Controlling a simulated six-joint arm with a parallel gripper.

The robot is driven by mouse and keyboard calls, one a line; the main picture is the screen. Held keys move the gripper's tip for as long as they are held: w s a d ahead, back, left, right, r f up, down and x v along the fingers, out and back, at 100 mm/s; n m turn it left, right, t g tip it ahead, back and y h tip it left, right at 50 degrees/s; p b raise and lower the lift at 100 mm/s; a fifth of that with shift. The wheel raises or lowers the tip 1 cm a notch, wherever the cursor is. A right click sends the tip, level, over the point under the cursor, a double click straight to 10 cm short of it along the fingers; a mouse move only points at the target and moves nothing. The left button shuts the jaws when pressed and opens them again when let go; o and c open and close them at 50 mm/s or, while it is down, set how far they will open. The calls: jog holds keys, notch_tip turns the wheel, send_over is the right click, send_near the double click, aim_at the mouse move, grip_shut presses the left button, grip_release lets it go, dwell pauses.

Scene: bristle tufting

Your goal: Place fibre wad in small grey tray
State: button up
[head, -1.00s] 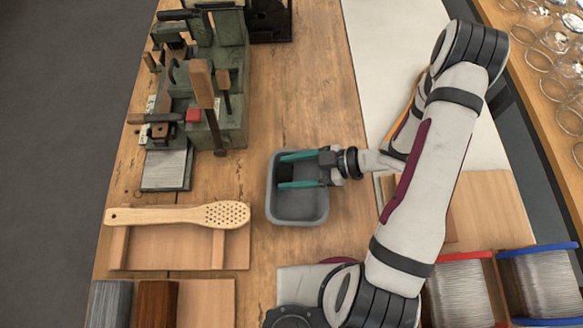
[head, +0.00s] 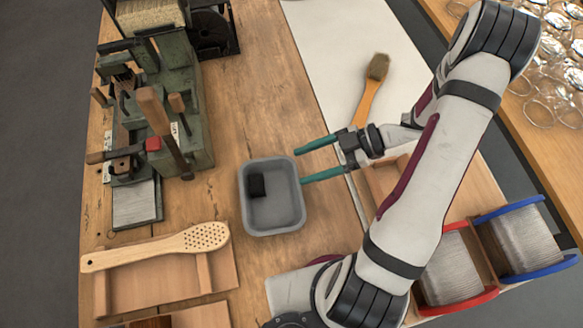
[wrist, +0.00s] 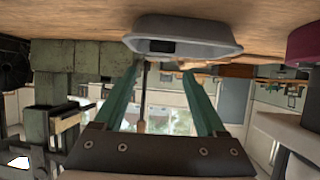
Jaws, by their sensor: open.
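The fibre wad (head: 257,186) is a small black block lying inside the small grey tray (head: 274,225), against the left part of its floor. In the wrist view the grey tray (wrist: 205,48) shows with the dark wad (wrist: 160,46) in it. My gripper (head: 301,164) is open and empty, its teal fingers spread, just right of the tray and apart from the wad. The fingertips are at the tray's right rim in the picture; whether they touch it I cannot tell.
A green tufting machine (head: 165,120) stands at the left. A perforated wooden brush (head: 160,247) rests on a wooden holder in front. A bristled brush (head: 370,88) lies on the white sheet (head: 325,50). Wire spools (head: 450,270) stand at lower right. Wood behind the tray is clear.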

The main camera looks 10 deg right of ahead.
jog(key=w+d+r+m+t+h, duration=0.1)
jog(key=w+d+m+t+h, duration=0.15)
jog(key=w, duration=0.25)
jog(key=w+d+r+m+t+h, duration=0.1)
jog(key=w+t+h, duration=0.15)
jog(key=w, duration=0.25)
jog(key=w+d+r+m+t+h, duration=0.2)
jog(key=w+d+r+m+h, duration=0.1)
jog(key=d+r+m+h, duration=0.6)
jog(key=s+a+r+m+g+h, duration=0.1)
jog(key=s+a+r+m+g, duration=0.15)
jog(key=s, duration=0.45)
jog(key=s+a+r+m+g+h, duration=0.1)
jog(key=s+a+m+g, duration=0.25)
jog(key=s, duration=0.35)
jog(key=s+a+m+g+y, duration=0.2)
jog(key=s+a+m+y, duration=0.2)
jog(key=s+a, duration=0.8)
jog(key=shift+s+r+g+y, duration=0.3)
jog(key=shift+s+y, duration=0.2)
jog(key=shift+s, duration=0.1)
